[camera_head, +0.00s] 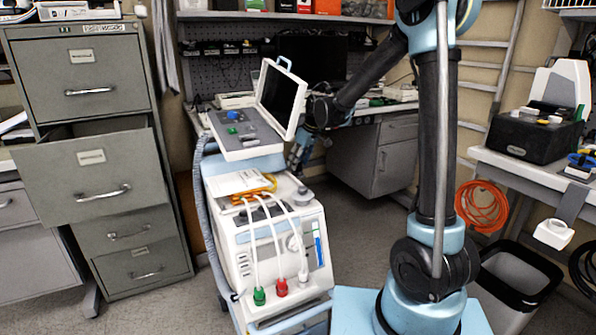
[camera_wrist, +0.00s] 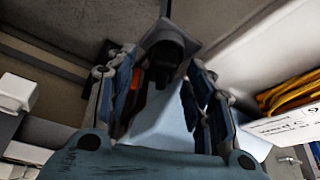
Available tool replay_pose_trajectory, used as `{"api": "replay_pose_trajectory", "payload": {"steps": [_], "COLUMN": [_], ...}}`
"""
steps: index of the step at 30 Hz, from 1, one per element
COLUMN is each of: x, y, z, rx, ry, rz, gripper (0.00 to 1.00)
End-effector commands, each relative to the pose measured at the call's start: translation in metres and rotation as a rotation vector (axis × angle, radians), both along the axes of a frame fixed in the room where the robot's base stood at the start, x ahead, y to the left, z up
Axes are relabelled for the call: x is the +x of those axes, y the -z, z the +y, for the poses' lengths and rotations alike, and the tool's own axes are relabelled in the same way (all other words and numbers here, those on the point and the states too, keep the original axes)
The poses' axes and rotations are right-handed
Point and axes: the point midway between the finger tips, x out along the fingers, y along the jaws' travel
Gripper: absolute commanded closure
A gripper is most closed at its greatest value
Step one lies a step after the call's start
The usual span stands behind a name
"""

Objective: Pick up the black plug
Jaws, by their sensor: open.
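A black plug-like piece (camera_wrist: 165,48) shows in the wrist view at the upper middle, against a grey mount and a pale surface. I take it for the black plug; it is dark, and its far end is hard to make out. My gripper (camera_wrist: 156,82) is open, one finger left and one right of this piece, with a gap on each side. In the head view my gripper (camera_head: 298,157) is low behind the right side of the wheeled machine, partly hidden by its screen. The plug cannot be made out in the head view.
The white wheeled machine (camera_head: 268,240) with its tilted screen (camera_head: 281,98) stands close beside my gripper. Orange cables (camera_wrist: 290,95) lie at the right of the wrist view. A grey desk cabinet (camera_head: 372,155) stands behind. A filing cabinet (camera_head: 95,150) has a drawer pulled out.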

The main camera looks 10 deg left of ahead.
Motion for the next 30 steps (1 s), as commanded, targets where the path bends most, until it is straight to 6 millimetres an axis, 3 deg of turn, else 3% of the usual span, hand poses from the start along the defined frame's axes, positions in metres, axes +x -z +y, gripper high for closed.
{"api": "replay_pose_trajectory", "payload": {"steps": [9,16,26,30], "x": [0.001,0.001,0.001,0.002], "y": [0.004,0.004,0.003,-0.008], "z": [0.001,0.001,0.001,0.001], "rx": [0.0,0.0,0.0,-0.001], "ry": [0.0,0.0,0.0,0.002], "rz": [0.0,0.0,-0.001,-0.001], "gripper": [0.52,1.0,1.0,1.0]}}
